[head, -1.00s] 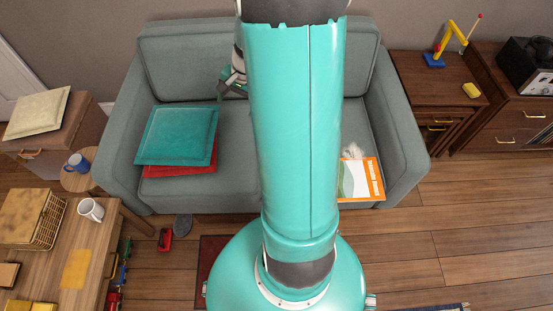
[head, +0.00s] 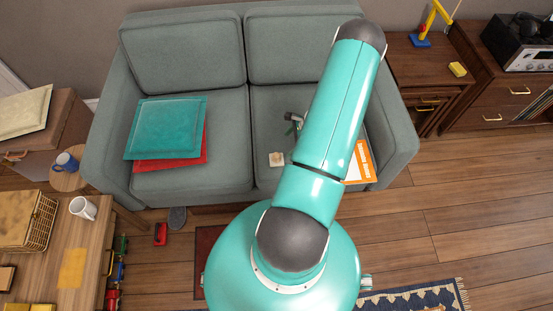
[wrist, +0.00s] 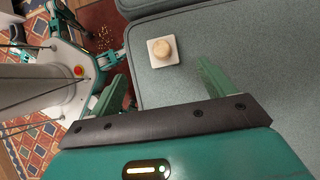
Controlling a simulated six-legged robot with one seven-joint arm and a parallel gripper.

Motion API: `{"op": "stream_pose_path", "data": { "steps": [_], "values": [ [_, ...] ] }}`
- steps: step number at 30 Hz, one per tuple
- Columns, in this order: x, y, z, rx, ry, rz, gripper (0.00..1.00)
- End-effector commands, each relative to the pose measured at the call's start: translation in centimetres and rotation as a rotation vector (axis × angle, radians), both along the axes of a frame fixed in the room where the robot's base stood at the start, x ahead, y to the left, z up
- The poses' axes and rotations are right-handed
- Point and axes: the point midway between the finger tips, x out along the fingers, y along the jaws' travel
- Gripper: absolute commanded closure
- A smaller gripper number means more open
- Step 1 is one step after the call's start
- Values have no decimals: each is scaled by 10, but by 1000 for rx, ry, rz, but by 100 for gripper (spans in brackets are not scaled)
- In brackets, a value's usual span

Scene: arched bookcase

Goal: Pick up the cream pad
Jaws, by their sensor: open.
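A cream, flat cushion-like pad (head: 25,112) lies on the brown cabinet at the far left in the head view. A small pale square pad (head: 277,159) with a round cream piece on it lies on the right half of the sofa seat. In the wrist view this small square (wrist: 163,52) lies near the seat's edge, beyond and between the fingertips. My gripper (wrist: 160,82) is open, with nothing between its fingers. In the head view the gripper (head: 294,124) shows above the seat just behind the small square, partly hidden by my arm.
The grey sofa (head: 190,187) has a teal cushion (head: 168,127) stacked on a red one (head: 175,164) at left. An orange-and-white book (head: 360,163) is partly behind my arm. A wooden table (head: 95,235) with a white mug (head: 83,207) stands at front left.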

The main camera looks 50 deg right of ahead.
Motion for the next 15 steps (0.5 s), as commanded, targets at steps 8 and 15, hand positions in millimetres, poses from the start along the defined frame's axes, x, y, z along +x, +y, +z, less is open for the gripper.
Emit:
{"op": "stream_pose_path", "data": {
  "steps": [8, 15],
  "values": [
    [19, 18, -44, 4, -1, 1, 18],
    [30, 27, -69, 1, 0, 3, 18]
  ]
}}
